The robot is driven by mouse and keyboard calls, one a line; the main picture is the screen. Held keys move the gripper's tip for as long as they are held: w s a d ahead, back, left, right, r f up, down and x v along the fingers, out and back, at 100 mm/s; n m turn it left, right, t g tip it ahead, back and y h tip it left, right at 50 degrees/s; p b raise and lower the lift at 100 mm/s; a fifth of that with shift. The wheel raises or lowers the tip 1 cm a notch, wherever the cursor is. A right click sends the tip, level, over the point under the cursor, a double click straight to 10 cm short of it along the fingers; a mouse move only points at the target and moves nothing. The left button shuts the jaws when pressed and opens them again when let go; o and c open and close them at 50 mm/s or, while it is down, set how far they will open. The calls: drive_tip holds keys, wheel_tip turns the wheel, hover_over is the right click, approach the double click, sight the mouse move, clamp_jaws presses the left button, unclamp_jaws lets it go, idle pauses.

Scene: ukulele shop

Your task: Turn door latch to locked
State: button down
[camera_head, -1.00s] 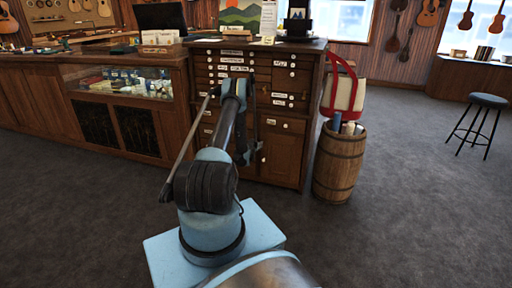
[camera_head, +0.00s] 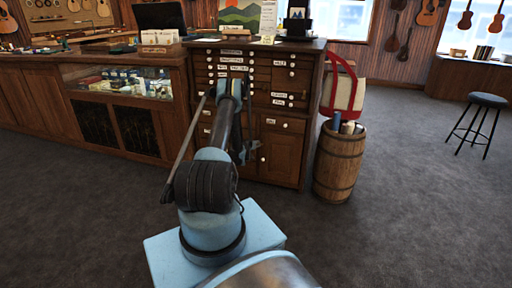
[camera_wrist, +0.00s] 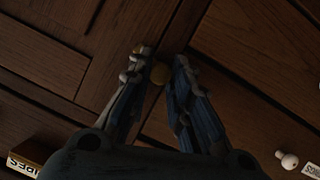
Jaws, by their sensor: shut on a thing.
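The door latch (camera_wrist: 159,74) is a small brass-coloured piece on the dark wooden cabinet front, seen in the wrist view. My gripper (camera_wrist: 162,66) has its two fingers on either side of the latch and is shut on it. The fingers hide part of the latch, and its turned position is hard to tell. In the head view my gripper (camera_head: 248,148) is at the lower doors of the wooden drawer cabinet (camera_head: 283,150); the latch is not distinguishable there.
A white knob (camera_wrist: 288,161) is at the lower right of the wrist view. A wooden barrel (camera_head: 340,165) stands right of the cabinet. A glass-fronted counter (camera_head: 118,82) adjoins it on the left. A stool (camera_head: 485,110) stands far right; the carpet between is clear.

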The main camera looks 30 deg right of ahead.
drive_tip(key=shift+w+a+n+g+h, duration=0.15)
drive_tip(key=shift+a+n+g+h, duration=0.2)
drive_tip(key=shift+n, duration=0.4)
drive_tip(key=shift+w+a+n+g+h, duration=0.15)
drive_tip(key=shift+n+h, duration=0.3)
drive_tip(key=shift+n, duration=0.3)
drive_tip(key=shift+d, duration=0.1)
drive_tip(key=c, duration=1.5)
unclamp_jaws()
drive_tip(key=shift+w+f, duration=0.1)
drive_tip(key=shift+o, duration=0.3)
drive_tip(key=shift+d, duration=0.1)
drive_tip(key=v, duration=0.7)
drive_tip(key=shift+a, duration=0.35)
